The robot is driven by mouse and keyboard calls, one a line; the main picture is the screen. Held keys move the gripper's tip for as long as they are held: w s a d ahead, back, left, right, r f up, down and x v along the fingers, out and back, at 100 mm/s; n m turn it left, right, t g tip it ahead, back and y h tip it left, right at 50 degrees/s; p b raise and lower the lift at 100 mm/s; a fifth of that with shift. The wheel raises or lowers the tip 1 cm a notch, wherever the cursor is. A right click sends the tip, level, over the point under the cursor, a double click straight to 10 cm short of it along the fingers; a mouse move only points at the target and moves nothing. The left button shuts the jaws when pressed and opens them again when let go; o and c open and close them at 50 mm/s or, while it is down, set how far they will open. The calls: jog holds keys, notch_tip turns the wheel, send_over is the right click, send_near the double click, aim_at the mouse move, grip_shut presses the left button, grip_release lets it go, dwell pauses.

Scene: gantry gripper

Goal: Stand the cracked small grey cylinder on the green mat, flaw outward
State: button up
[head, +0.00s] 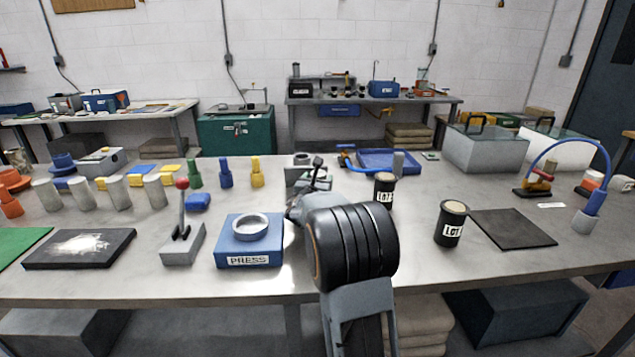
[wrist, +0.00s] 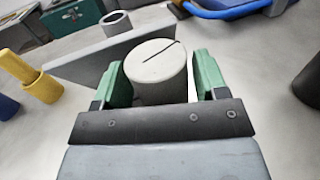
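My gripper (wrist: 161,80) has its green fingers either side of a small grey cylinder (wrist: 157,82). A thin dark line, like a crack, crosses the cylinder's pale end face. The left finger looks close against it; a narrow gap shows at the right finger, so the gripper looks open around it. In the head view my gripper (head: 314,180) is small and partly hidden behind my arm, by a grey block (head: 298,177), and I cannot make out the cylinder there. The green mat (head: 18,243) lies at the table's far left, cut by the picture edge.
Several grey cylinders (head: 118,192) stand left. A dark pad with a white smear (head: 80,248), a lever (head: 183,235) and a blue press (head: 248,255) line the front. Black canisters (head: 451,223), a dark mat (head: 512,229) and a blue tray (head: 385,158) are to the right.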

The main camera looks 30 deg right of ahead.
jog(key=shift+o, duration=0.9)
